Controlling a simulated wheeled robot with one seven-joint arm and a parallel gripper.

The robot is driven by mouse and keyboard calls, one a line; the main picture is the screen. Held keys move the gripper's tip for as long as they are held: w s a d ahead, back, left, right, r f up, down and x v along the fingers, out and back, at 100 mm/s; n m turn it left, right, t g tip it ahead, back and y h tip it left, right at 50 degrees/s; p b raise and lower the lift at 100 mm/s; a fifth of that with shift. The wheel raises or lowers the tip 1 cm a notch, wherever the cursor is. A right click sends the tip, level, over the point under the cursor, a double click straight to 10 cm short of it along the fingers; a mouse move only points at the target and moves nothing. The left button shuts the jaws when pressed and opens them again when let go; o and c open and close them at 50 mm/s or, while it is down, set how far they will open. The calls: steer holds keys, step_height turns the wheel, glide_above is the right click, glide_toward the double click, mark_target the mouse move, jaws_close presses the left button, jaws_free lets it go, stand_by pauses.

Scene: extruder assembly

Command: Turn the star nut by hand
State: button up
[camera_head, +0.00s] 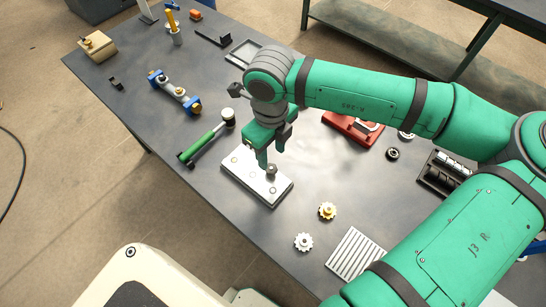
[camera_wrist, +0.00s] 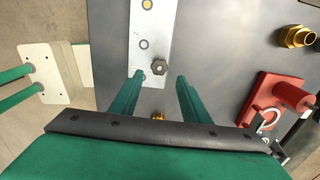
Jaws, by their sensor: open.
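Two star-shaped, lobed knobs lie on the table in the head view: a white one (camera_head: 303,242) and a gold one (camera_head: 327,210). I cannot tell which is the star nut. My gripper (camera_head: 267,163) points down over a pale metal plate (camera_head: 240,175), apart from both knobs. In the wrist view my gripper (camera_wrist: 160,78) is open, with its two green fingers spread. A dark hex-headed piece (camera_wrist: 159,68) stands on the plate between and just beyond the fingertips. A small brass piece (camera_wrist: 158,116) shows low between the fingers, partly hidden by my gripper body.
A green-handled hammer (camera_head: 208,138) lies left of the plate. A red fixture (camera_head: 352,127) stands behind it to the right, partly behind my arm. A ribbed pale block (camera_head: 355,254) lies near the front edge. Blue-ended parts (camera_head: 175,92) lie farther left.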

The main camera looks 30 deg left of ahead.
mark_target(271, 169)
steer(key=shift+f, duration=3.25)
steer(key=shift+a, duration=0.1)
steer(key=shift+s, duration=0.1)
steer(key=c, duration=0.8)
